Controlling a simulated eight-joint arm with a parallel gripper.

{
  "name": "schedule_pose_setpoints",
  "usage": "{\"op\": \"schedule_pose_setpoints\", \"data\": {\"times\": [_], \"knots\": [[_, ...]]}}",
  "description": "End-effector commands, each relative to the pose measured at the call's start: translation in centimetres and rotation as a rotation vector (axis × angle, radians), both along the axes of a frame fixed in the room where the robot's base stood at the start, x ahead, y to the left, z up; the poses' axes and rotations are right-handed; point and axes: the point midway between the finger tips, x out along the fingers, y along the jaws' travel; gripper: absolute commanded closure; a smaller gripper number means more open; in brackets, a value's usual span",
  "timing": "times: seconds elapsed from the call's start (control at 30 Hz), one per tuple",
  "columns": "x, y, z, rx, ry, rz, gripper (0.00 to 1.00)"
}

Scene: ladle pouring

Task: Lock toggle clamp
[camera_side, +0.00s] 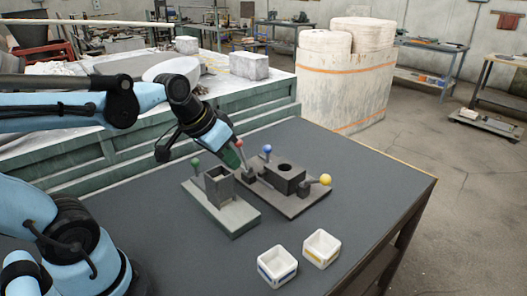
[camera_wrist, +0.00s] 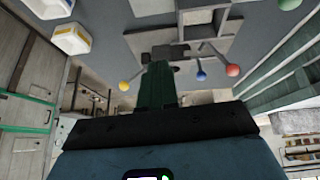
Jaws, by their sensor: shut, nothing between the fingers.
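A dark base plate (camera_side: 305,203) on the table carries a block with a round hole (camera_side: 284,176) and levers with a red knob (camera_side: 238,143), a blue knob (camera_side: 267,148) and a yellow knob (camera_side: 325,180). The yellow-knobbed lever leans low to the right; the blue one stands upright. Which lever is the toggle clamp, I cannot tell. My gripper (camera_side: 233,162) is shut and empty, pointing down beside the red knob. In the wrist view, my gripper's dark green fingers (camera_wrist: 157,72) lie between the yellow knob (camera_wrist: 124,86) and blue knob (camera_wrist: 201,76), apart from both.
A second plate (camera_side: 238,216) with an open-topped box and a green knob (camera_side: 196,162) sits left of the first. Two small white bins, one with a blue stripe (camera_side: 277,267) and one with a yellow stripe (camera_side: 321,248), stand in front. The table's right side is clear.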

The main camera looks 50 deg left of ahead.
Motion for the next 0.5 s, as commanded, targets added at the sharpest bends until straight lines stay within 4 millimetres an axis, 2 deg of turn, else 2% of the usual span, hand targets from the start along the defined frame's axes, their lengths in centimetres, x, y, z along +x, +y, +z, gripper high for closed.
{"op": "schedule_pose_setpoints", "data": {"times": [0.03, 0.2, 0.37, 0.5], "knots": [[0.7, 1.2, 0.4, -0.017, 0.021, 0.016, 1.0], [2.3, 4.6, 1.3, -0.086, 0.075, 0.024, 1.0], [3.7, 8.3, 1.9, -0.161, 0.1, 0.02, 1.0], [4.5, 12.0, 2.3, -0.228, 0.1, 0.008, 1.0]]}}
